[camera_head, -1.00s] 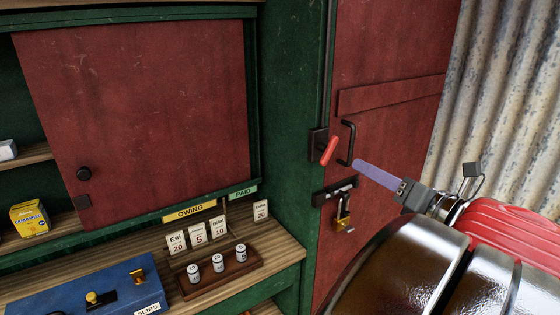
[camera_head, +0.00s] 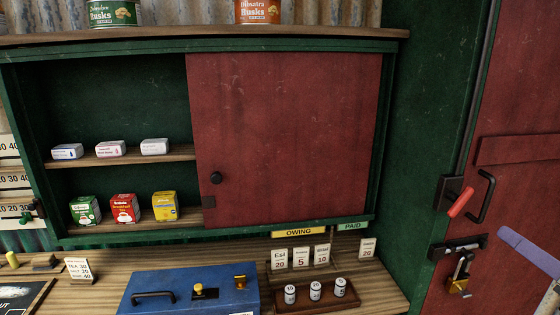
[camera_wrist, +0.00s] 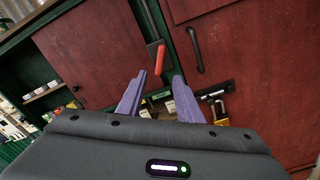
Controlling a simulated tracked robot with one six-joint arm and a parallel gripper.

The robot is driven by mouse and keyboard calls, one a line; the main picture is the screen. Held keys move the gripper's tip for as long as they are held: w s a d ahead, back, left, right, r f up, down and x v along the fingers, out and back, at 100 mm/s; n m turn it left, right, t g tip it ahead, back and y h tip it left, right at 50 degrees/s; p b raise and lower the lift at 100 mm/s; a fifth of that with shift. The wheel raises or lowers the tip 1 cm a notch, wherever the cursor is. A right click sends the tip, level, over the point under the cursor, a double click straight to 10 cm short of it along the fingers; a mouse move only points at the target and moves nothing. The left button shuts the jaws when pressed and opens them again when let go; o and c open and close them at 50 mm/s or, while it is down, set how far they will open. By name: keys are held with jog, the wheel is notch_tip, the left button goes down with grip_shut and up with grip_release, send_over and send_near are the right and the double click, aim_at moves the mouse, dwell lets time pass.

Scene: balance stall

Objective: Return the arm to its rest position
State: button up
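My gripper (camera_wrist: 160,77) shows its two purple fingers spread apart with nothing between them in the wrist view. In the head view only a purple finger (camera_head: 528,249) shows, at the right edge, in front of the red door (camera_head: 520,105). It appears just below and right of the black door handle (camera_head: 487,196). The rest of my arm is outside the head view.
Left are the green cabinet with a red sliding panel (camera_head: 285,130), a blue box (camera_head: 185,292) and a weight rack (camera_head: 318,304) on the wooden counter.

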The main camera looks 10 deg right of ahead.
jog(key=w+a+f+n+g+y, duration=0.1)
jog(key=w+a+f+n+g, duration=0.15)
jog(key=w+a+n, duration=0.45)
jog(key=w+a+f+n+g+y, duration=0.1)
jog(key=w+a+f+n+g, duration=0.15)
jog(key=a+n, duration=0.55)
jog(key=w+a+f+n+g+y, duration=0.1)
jog(key=w+a+f+n+g, duration=0.2)
jog(key=w+a, duration=0.5)
jog(key=s+a+f+n+g+h, duration=0.1)
jog(key=s+a+f+n+g, duration=0.15)
jog(key=s+a+n, duration=0.9)
jog(key=s+d+f+n+g+h, duration=0.1)
jog(key=s+f+n, duration=0.4)
jog(key=n, duration=0.7)
jog(key=shift+s+d+f+g+h, duration=0.15)
jog(key=shift+s+d+g+h, duration=0.2)
jog(key=shift+s+d+h, duration=0.7)
jog(key=shift+s+a+y, duration=0.2)
jog(key=shift+y, duration=0.05)
